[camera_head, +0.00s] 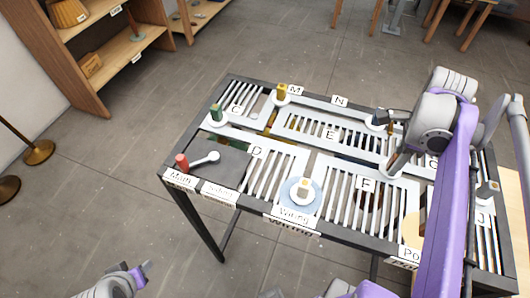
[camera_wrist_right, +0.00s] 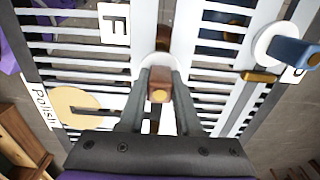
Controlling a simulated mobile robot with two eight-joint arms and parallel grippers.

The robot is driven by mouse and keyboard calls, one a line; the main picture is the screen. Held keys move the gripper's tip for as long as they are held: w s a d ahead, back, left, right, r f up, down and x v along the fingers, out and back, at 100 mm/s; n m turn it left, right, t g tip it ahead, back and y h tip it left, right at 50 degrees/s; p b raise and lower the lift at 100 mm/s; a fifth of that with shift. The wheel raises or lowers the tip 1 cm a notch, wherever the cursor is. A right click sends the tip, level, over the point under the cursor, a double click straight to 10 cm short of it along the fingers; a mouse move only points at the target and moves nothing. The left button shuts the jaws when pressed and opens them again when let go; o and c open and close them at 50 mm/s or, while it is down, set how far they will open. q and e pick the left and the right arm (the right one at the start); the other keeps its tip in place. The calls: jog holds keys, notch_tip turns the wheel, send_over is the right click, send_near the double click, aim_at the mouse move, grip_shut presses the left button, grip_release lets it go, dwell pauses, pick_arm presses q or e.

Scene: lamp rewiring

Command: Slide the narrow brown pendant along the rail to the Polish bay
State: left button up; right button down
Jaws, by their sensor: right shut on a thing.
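The narrow brown pendant (camera_wrist_right: 160,78) shows in the right wrist view as a small brown block with an orange dot. It stands at a white rail of the slatted table. My right gripper (camera_wrist_right: 159,92) is shut on it, one finger on each side. In the head view my right wrist and arm hide the pendant and the fingertips. The Polish bay has a tan round pad (camera_wrist_right: 72,106) and a "Polish" label (camera_wrist_right: 42,104), left of the pendant in the wrist view. In the head view the pad (camera_head: 412,226) is partly hidden by my arm. My left gripper (camera_head: 138,272) is low at the left, away from the table.
A red peg (camera_head: 181,161), a green peg (camera_head: 216,112) and a yellow peg (camera_head: 282,91) stand on the table's left part. The Wiring bay holds a blue disc (camera_head: 300,194) with a white piece. A blue lever (camera_wrist_right: 292,47) on a white disc is right of the pendant.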

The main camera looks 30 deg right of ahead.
pick_arm(q)
jog(key=shift+s+f, duration=0.1)
jog(key=shift+f, duration=0.3)
pick_arm(e)
jog(key=s+d, duration=0.5)
jog(key=s, duration=0.1)
jog(key=shift+s+d, duration=0.3)
jog(key=shift+d, duration=0.05)
